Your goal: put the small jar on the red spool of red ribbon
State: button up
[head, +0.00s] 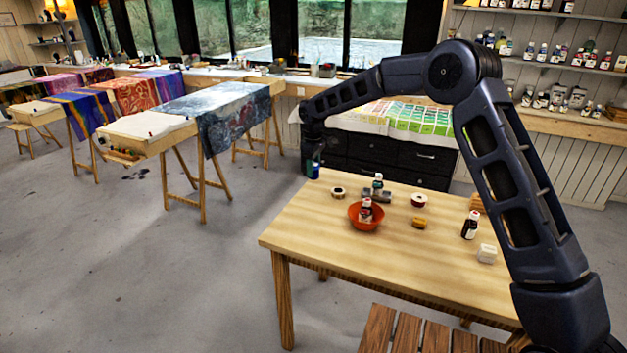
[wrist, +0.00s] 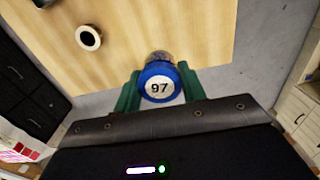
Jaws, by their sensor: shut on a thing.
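My gripper (head: 313,168) is at the far left corner of the table, above or just past its edge. Its green fingers (wrist: 158,90) are shut on the small jar (wrist: 159,83), which has a blue lid marked 97. In the head view the jar is small and mostly hidden by the gripper. A spool with dark red ribbon (head: 418,200) lies flat on the table, well to the right of my gripper. Another pale spool with a dark centre (head: 338,192) lies nearer; a pale spool shows in the wrist view (wrist: 88,38).
On the wooden table (head: 330,237) stand an orange-red bowl (head: 354,222) holding a bottle, a small bottle (head: 377,181) by grey pieces, a yellowish block (head: 419,222), a dark bottle (head: 470,225) and a white block (head: 487,254). The table's front left is clear.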

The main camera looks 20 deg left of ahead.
jog(key=shift+r, duration=0.7)
jog(key=w+d+r+m, duration=0.2)
jog(key=w+d+m, duration=0.1)
jog(key=w+d, duration=1.4)
jog(key=r+m, duration=0.2)
jog(key=m, duration=0.2)
send_over(419, 197)
notch_tip(419, 197, down, 20)
jog(key=shift+f, duration=0.1)
jog(key=o, duration=1)
jog(key=shift+f, duration=0.1)
